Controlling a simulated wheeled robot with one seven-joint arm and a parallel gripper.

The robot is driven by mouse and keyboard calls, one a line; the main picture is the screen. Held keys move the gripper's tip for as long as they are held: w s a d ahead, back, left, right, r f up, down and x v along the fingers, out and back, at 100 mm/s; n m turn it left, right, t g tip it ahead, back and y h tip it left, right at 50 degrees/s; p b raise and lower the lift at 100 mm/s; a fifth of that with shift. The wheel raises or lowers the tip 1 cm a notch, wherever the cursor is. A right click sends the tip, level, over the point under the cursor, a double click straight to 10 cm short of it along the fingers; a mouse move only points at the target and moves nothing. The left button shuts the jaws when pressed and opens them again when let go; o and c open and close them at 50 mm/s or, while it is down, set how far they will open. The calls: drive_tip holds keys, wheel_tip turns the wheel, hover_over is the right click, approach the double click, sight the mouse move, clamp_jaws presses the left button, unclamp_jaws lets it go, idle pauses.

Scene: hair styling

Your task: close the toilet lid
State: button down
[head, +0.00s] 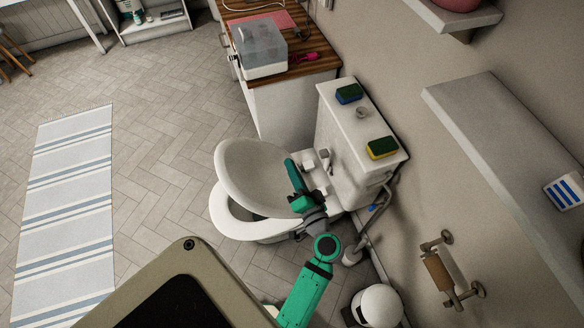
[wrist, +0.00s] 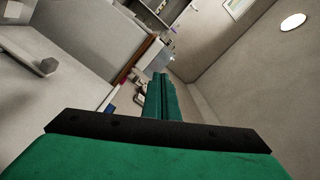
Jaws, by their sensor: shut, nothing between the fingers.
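The white toilet lid (head: 252,172) is partly lowered in the head view, tilted above the white seat (head: 226,218) with a clear gap at the front. Its hinge side is toward the cistern (head: 345,150). My green gripper (head: 291,166) is shut and empty, at the lid's back side, between the lid and the cistern. It overlaps the lid's right edge in the picture; I cannot tell for sure whether it touches. In the wrist view, the shut green fingers (wrist: 160,92) point away from the camera. The lid cannot be made out clearly there. My arm covers part of the toilet's near side.
Two sponges (head: 349,94) (head: 382,148) lie on the cistern top. A wood-topped cabinet (head: 310,68) with a clear-lidded box (head: 260,48) stands behind. A paper holder (head: 440,272) and a shelf (head: 500,150) are on the right wall. A white bin (head: 377,306) stands near my arm.

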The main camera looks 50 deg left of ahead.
drive_tip(key=shift+r, duration=0.1)
drive_tip(key=s+d+r, duration=0.1)
drive_tip(key=d, duration=0.4)
drive_tip(key=s+d+r, duration=0.1)
drive_tip(key=d+r, duration=0.1)
drive_tip(key=d, duration=0.3)
drive_tip(key=shift+s+d+r, duration=0.25)
drive_tip(key=shift+d+r, duration=0.05)
drive_tip(key=shift+d, duration=0.05)
